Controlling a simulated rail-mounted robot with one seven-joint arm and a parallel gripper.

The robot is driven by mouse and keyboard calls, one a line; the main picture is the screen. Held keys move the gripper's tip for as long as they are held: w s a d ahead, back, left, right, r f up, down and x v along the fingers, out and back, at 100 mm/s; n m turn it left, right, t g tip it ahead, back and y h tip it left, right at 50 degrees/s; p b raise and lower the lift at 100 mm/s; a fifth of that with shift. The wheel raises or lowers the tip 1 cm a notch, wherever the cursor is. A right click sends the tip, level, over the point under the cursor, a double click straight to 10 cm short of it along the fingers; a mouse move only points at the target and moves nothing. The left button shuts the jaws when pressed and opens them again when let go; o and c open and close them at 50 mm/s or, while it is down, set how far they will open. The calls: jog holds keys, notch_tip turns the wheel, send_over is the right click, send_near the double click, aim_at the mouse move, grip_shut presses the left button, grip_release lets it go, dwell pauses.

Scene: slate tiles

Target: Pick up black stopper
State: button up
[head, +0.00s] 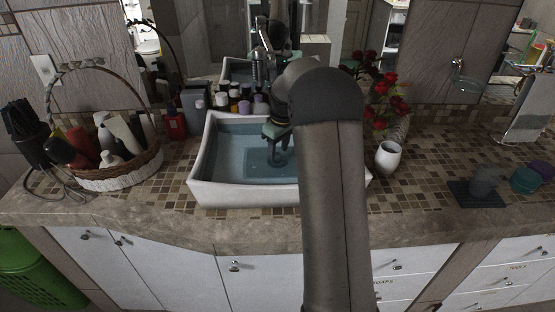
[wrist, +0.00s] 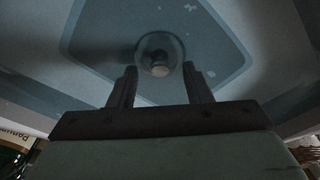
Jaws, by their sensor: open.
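My gripper (head: 278,150) is inside the white sink (head: 240,196), pointing down at the blue-grey basin floor. In the wrist view my gripper (wrist: 160,70) has its two fingers apart, with nothing clasped between them. A small round piece (wrist: 160,54), dark-rimmed with a pale centre, shows just beyond and between the fingertips; it sits around the drain area, and I take it for the stopper. Whether the fingers touch it I cannot tell. In the head view I cannot make out the stopper, as my gripper and arm cover part of the basin.
A wicker basket (head: 118,172) of bottles stands left. A white cup (head: 388,157) and red flowers (head: 390,100) stand right of my arm. The sink walls surround my gripper.

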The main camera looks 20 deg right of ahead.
jog(key=shift+f, duration=0.75)
grip_shut()
